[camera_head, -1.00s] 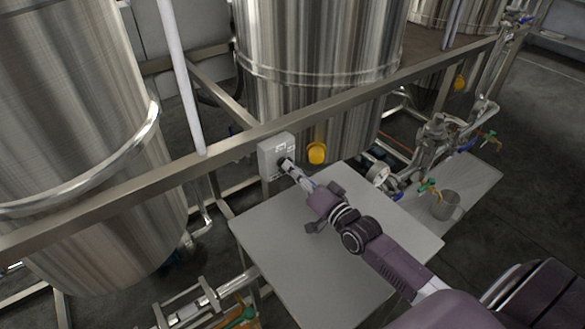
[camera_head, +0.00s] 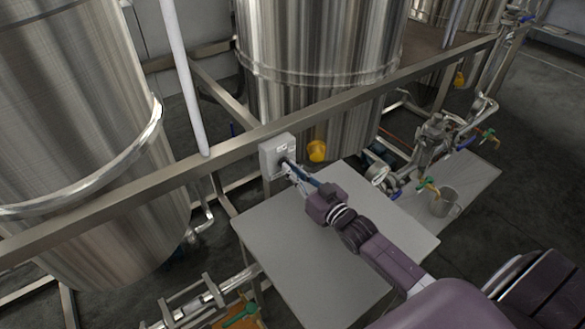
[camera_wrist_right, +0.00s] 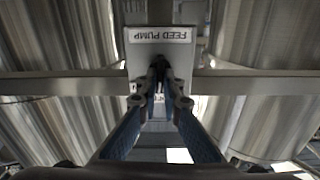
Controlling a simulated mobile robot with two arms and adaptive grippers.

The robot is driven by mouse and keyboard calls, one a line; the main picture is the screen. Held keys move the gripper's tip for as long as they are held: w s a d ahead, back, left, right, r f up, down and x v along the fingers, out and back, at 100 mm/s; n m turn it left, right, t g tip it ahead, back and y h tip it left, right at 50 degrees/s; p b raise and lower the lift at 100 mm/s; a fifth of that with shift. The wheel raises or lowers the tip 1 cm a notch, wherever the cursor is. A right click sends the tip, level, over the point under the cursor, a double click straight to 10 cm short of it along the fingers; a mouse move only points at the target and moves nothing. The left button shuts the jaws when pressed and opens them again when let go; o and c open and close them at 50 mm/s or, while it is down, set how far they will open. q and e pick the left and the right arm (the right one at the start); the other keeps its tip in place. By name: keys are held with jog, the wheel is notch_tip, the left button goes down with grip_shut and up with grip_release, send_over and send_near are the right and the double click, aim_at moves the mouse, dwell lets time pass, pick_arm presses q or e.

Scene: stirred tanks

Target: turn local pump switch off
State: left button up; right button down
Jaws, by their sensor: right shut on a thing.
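The local pump switch is a light grey box (camera_head: 275,153) fixed to the metal rail in the head view. In the right wrist view the box (camera_wrist_right: 142,48) carries an upside-down label reading FEED PUMP and a dark knob (camera_wrist_right: 159,70). My right gripper (camera_head: 288,166) reaches the box front from the lower right. In the right wrist view the gripper (camera_wrist_right: 160,92) has its fingertips closed in around the dark knob. The fingertips partly hide the knob, and its exact angle is hard to tell. My left gripper is not in view.
A grey tabletop (camera_head: 285,250) lies under my right arm. A metal rail (camera_head: 350,97) runs across in front of large steel tanks (camera_head: 310,70). A yellow round part (camera_head: 317,151) sits just right of the box. A metal cup (camera_head: 445,201) and piping stand at the right.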

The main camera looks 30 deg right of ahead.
jog(key=shift+n, duration=0.4)
jog(key=c, duration=2.1)
grip_release()
jog(key=s, duration=0.4)
jog(key=s+d, duration=0.1)
jog(key=s, duration=0.7)
jog(key=shift+d, duration=0.35)
